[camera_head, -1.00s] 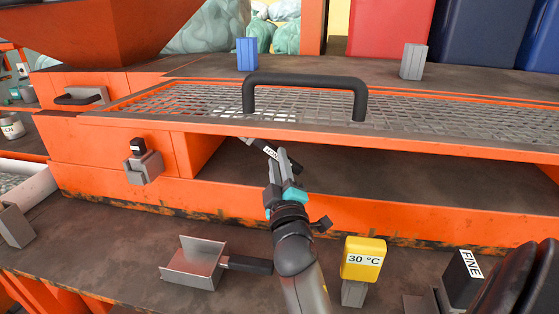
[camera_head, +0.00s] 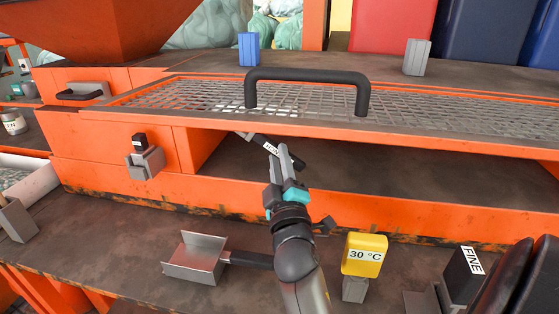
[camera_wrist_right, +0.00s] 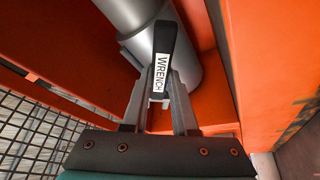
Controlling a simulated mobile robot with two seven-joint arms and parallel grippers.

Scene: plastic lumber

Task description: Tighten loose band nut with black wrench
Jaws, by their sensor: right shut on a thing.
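The black wrench (camera_head: 297,160) carries a white "WRENCH" label. It lies slantwise under the orange screen frame, with its metal head end up and left, partly hidden beneath the frame's edge. My right gripper (camera_head: 283,160) is shut on the wrench handle. In the right wrist view, the wrench (camera_wrist_right: 161,55) stands between the fingers of my right gripper (camera_wrist_right: 160,95), in front of a grey pipe with a wider collar (camera_wrist_right: 180,60). I cannot make out the band nut or whether the wrench head is on it. My left gripper is not in view.
The orange frame with wire mesh (camera_head: 440,115) and a black handle (camera_head: 306,78) hangs above my right gripper. A metal scoop (camera_head: 196,258), a yellow "30 °C" block (camera_head: 364,254) and a "FINE" block (camera_head: 463,275) stand in front. The bay right of the gripper is open.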

